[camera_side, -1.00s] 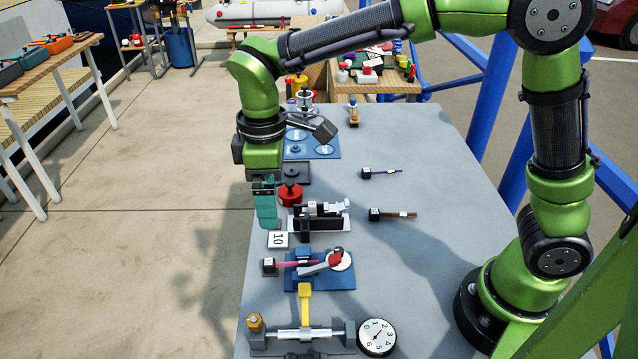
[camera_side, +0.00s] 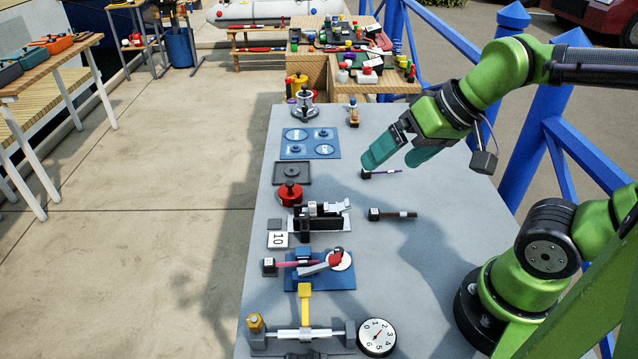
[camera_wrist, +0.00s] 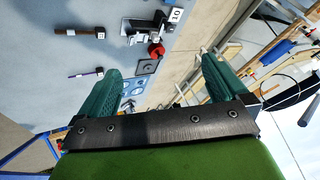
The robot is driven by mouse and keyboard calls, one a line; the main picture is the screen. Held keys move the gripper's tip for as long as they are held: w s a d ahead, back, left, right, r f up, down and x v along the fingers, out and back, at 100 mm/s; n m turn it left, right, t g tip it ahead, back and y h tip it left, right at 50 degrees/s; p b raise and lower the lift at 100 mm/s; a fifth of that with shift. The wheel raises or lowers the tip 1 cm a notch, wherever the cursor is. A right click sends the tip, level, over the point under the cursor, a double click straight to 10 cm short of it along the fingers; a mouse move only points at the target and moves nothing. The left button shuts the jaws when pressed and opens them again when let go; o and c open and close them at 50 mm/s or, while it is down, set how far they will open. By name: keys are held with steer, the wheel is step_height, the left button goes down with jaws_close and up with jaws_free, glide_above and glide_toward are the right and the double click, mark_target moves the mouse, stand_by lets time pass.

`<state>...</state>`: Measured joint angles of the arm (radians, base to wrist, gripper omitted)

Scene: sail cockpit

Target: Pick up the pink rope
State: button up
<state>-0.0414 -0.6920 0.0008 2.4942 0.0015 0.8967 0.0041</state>
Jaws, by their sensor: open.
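The pink rope (camera_side: 284,264) lies on the grey table near the front left, running from a dark labelled block (camera_side: 269,266) onto a blue base (camera_side: 320,281) with a red-and-white fitting (camera_side: 340,260). Part of it is hidden by the fitting's grey arm. It does not show in the wrist view. My gripper (camera_side: 392,164) is open and empty above the table's right side, well away from the pink rope. Its teal fingers stand apart in the wrist view (camera_wrist: 162,68).
A purple rope (camera_side: 388,171) lies beneath my gripper, also in the wrist view (camera_wrist: 85,73). A brown rope (camera_side: 402,215) lies nearer the front. A black clamp device (camera_side: 318,222), red knob (camera_side: 289,193) and round gauge (camera_side: 377,337) stand on the table.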

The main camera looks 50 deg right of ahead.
steer(key=shift+s+d+r, duration=0.2)
steer(key=shift+d+r, duration=0.15)
steer(key=shift+c, duration=0.8)
steer(key=shift+d+r+t, duration=0.15)
steer(key=shift+r+t, duration=0.05)
steer(key=shift+t, duration=0.2)
steer(key=shift+c, duration=1.1)
steer(key=c, duration=0.5)
